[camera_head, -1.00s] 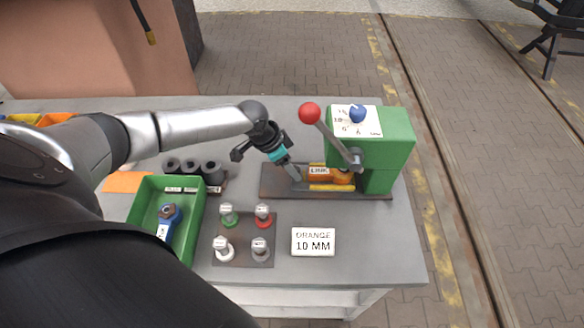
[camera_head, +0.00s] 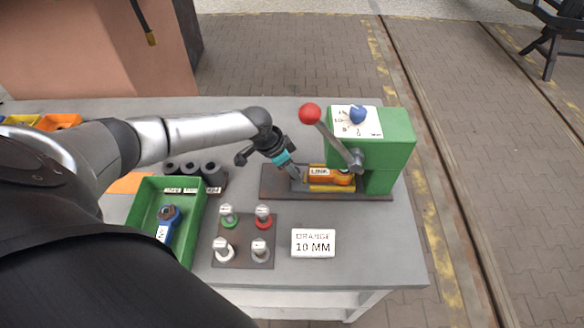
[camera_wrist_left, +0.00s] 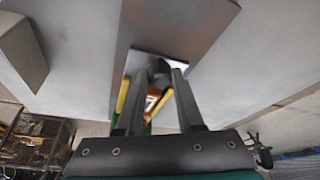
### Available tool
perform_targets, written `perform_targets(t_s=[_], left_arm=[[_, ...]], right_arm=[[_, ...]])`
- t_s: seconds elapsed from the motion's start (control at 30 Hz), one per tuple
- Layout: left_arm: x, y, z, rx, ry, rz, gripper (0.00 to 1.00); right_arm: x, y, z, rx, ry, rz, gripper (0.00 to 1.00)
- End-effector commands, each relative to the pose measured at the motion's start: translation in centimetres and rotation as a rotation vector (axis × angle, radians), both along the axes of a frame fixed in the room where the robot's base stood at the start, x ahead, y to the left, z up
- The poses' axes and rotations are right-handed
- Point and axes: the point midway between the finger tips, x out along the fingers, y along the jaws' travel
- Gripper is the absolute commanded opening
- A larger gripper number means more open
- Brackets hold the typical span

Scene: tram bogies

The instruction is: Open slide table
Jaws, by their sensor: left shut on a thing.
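The green press (camera_head: 396,140) stands on a dark base plate (camera_head: 277,187) at the back right of the bench. The slide table (camera_head: 330,188), with yellow edges, carries an orange link (camera_head: 322,178) and sits in front of and partly under the press head. My left gripper (camera_head: 301,178) is at the slide table's left end, shut on a small dark knob. In the left wrist view, that knob (camera_wrist_left: 159,72) shows between the fingers, with orange and yellow behind it. The fingers hide part of the grip. My right gripper is not in view.
A red-balled lever (camera_head: 310,113) and a blue dial knob (camera_head: 357,114) are on the press. A green bin (camera_head: 198,222) holds a blue link.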

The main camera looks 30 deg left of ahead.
Motion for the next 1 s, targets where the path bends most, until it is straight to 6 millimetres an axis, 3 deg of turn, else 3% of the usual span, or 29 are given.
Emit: perform_targets(t_s=[0.13, 1.0], left_arm=[[-0.03, 0.01, -0.01, 0.001, 0.001, 0.0, 0.0], [-0.05, 0.01, -0.02, -0.001, 0.002, 0.001, 0.0]], right_arm=[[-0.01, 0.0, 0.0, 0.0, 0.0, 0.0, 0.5], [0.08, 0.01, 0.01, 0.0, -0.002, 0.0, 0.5]])
